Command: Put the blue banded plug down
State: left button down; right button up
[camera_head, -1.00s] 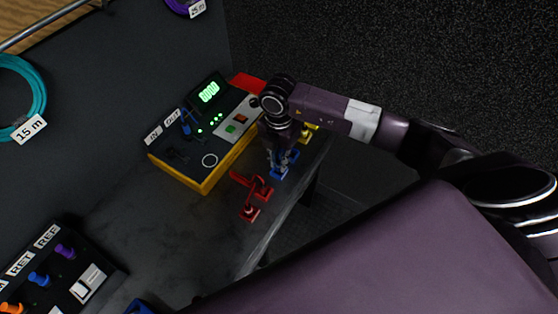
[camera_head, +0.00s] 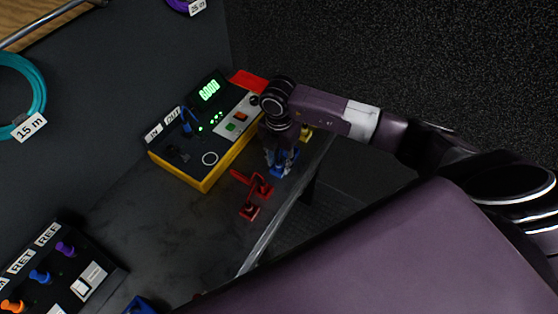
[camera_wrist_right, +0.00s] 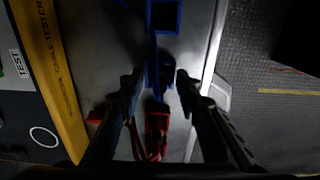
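My right gripper (camera_head: 281,158) reaches down over the far right edge of the bench, beside the yellow cable tester. In the right wrist view its fingers (camera_wrist_right: 160,80) stand apart, with dark gaps to a dark blue plug (camera_wrist_right: 161,72) between them. The plug looks upright at a blue holder (camera_head: 284,170) on the bench; its bands are too dark to make out, and the gripper partly hides it in the head view. Whether the plug is fully seated, I cannot tell. My left gripper is not in view.
A red lead (camera_head: 252,193) lies close in front of the gripper; its red plug shows in the wrist view (camera_wrist_right: 157,125). The yellow-edged tester (camera_head: 206,180) stands to the left, a yellow piece (camera_head: 305,132) behind. The bench's right edge is close. Bare bench (camera_head: 180,225) lies in front.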

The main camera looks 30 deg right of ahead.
aim_at(279, 160)
jog(key=shift+w+r, duration=0.1)
jog(key=shift+r, duration=0.35)
notch_tip(279, 160, up, 11)
jog(key=b, duration=0.3)
jog(key=shift+r, duration=0.15)
